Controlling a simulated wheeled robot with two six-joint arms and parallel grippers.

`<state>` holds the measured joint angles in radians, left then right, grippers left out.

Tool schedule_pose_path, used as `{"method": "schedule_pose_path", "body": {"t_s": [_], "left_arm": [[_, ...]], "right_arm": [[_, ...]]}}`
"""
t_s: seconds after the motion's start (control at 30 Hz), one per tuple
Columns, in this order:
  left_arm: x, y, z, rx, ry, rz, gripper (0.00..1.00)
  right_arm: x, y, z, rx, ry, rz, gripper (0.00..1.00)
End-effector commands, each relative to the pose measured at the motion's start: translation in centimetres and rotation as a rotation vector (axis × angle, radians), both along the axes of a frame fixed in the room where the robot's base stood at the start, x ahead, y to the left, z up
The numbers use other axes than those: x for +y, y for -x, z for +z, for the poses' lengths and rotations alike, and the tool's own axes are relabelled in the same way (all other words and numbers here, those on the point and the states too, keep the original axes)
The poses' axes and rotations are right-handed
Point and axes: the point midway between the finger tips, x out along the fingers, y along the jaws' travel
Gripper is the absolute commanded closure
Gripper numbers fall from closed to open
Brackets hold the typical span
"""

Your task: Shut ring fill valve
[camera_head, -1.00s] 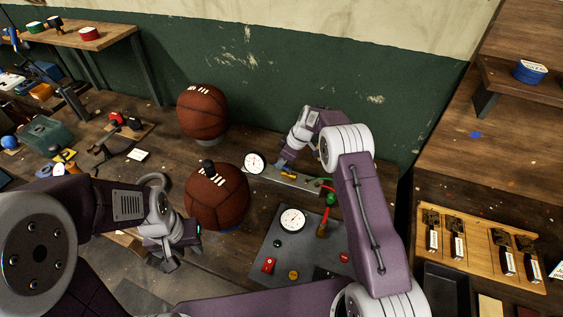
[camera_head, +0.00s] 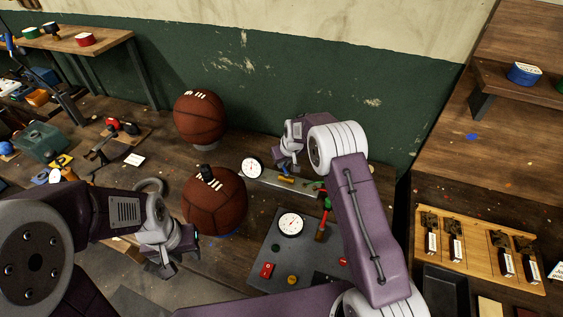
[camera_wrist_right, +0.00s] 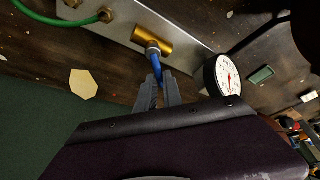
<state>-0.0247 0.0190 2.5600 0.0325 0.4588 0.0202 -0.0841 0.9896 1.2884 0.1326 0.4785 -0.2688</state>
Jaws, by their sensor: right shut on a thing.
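The brass ring fill valve (camera_wrist_right: 152,40) sits on a grey metal plate in the right wrist view, with a blue lever (camera_wrist_right: 155,65) sticking out from it. My right gripper (camera_wrist_right: 156,82) is shut on the blue lever. In the head view the valve (camera_head: 287,179) shows small beside my right gripper (camera_head: 284,168). A white dial gauge (camera_head: 251,168) is at the plate's left end; it also shows in the right wrist view (camera_wrist_right: 226,76). My left gripper (camera_head: 164,266) hangs in front of the nearer ball, apart from it; its jaw opening is unclear.
Two brown leather balls (camera_head: 200,116) (camera_head: 214,202) stand left of the plate. A grey panel (camera_head: 270,240) with a second gauge (camera_head: 291,225) and buttons lies in front. A green hose (camera_wrist_right: 68,19) joins the plate. Tools crowd the bench's left.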

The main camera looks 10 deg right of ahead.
Motion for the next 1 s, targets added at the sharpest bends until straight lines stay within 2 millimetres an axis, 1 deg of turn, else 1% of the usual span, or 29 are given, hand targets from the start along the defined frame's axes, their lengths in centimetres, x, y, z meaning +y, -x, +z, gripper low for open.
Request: {"method": "schedule_pose_path", "body": {"t_s": [0.07, 0.23, 0.6, 0.8, 1.0], "left_arm": [[0.0, 0.0, 0.3, 0.000, 0.000, 0.000, 0.68], [0.0, 0.0, -0.3, 0.000, 0.000, 0.000, 0.68], [0.0, 0.0, -3.3, 0.000, 0.000, 0.000, 0.68], [0.0, 0.0, -4.5, 0.000, 0.000, 0.000, 0.68], [0.0, 0.0, -5.1, 0.000, 0.000, 0.000, 0.68]], "right_arm": [[-0.2, -0.1, 0.2, -0.002, 0.001, -0.067, 1.00], [-0.6, -0.2, -0.1, -0.005, 0.001, -0.227, 1.00], [-1.6, -0.1, -0.4, -0.004, 0.000, -0.547, 1.00], [-1.9, 0.1, -0.2, -0.004, -0.001, -0.668, 1.00], [-2.1, 0.2, -0.1, -0.002, -0.002, -0.745, 1.00]]}}
